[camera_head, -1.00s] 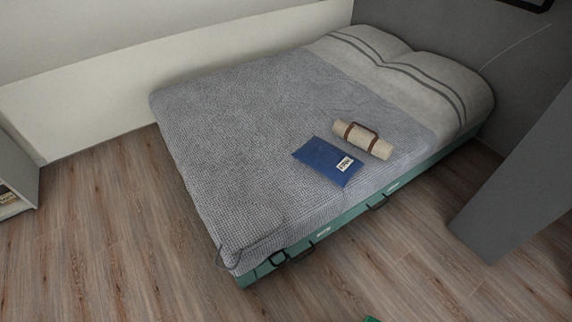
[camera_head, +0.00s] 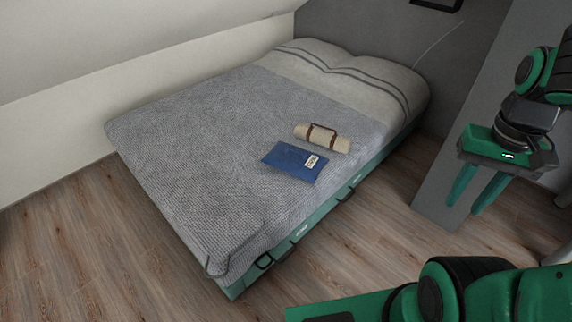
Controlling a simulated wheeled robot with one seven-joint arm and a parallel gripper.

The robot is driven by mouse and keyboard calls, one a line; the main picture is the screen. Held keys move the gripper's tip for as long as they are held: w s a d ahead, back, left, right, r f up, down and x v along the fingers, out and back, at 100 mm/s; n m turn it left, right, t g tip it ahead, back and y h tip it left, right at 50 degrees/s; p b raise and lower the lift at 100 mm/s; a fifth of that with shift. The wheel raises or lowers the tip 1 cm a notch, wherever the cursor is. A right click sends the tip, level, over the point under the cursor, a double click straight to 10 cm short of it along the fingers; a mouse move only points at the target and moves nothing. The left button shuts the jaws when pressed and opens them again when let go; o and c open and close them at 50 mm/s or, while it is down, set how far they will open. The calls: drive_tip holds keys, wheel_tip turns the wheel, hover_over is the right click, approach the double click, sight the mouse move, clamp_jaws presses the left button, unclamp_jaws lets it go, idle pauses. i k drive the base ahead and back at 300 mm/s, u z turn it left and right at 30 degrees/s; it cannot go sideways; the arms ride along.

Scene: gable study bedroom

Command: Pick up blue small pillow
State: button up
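The blue small pillow (camera_head: 291,162) lies flat near the right edge of the bed, on the grey blanket, with a pale label at its right end. My gripper (camera_head: 466,196) is at the right of the view, well apart from the pillow and beyond the bed's right side. Its two green fingers point down and stand apart with nothing between them. Nothing hides the pillow.
A beige roll with a brown strap (camera_head: 335,143) lies just behind the pillow. The bed (camera_head: 180,130) has a green side with dark handles. A grey slanted post (camera_head: 428,205) stands behind my gripper. Wooden floor (camera_head: 120,235) is clear at the front left.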

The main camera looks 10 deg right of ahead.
sight(305, 164)
drive_tip(key=u, duration=0.1)
drive_tip(key=i, duration=1)
drive_tip(key=z, duration=0.1)
